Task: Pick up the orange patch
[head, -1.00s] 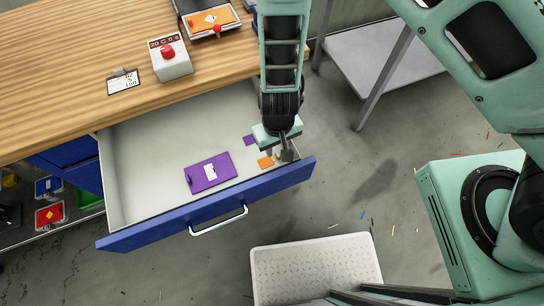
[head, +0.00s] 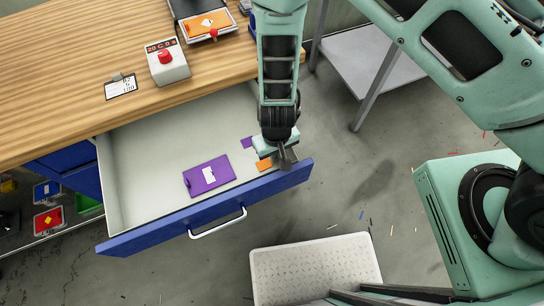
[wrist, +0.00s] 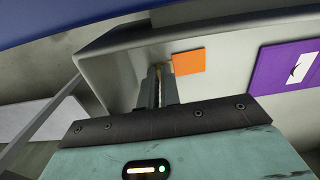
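The orange patch (head: 264,164) lies flat on the drawer floor near its front right corner. In the wrist view the orange patch (wrist: 188,62) is just right of the fingertips. My gripper (head: 288,160) points down over the right end of the drawer, just right of the patch. In the wrist view my gripper (wrist: 159,80) shows two fingers with a narrow gap and nothing held between them. The fingers do not appear to touch the patch.
The open drawer (head: 140,165) has a blue front panel. A larger purple patch (head: 208,175) and a small purple patch (head: 247,142) lie in it. A red-button box (head: 168,62) stands on the wooden bench (head: 60,70). A white step (head: 315,265) is on the floor.

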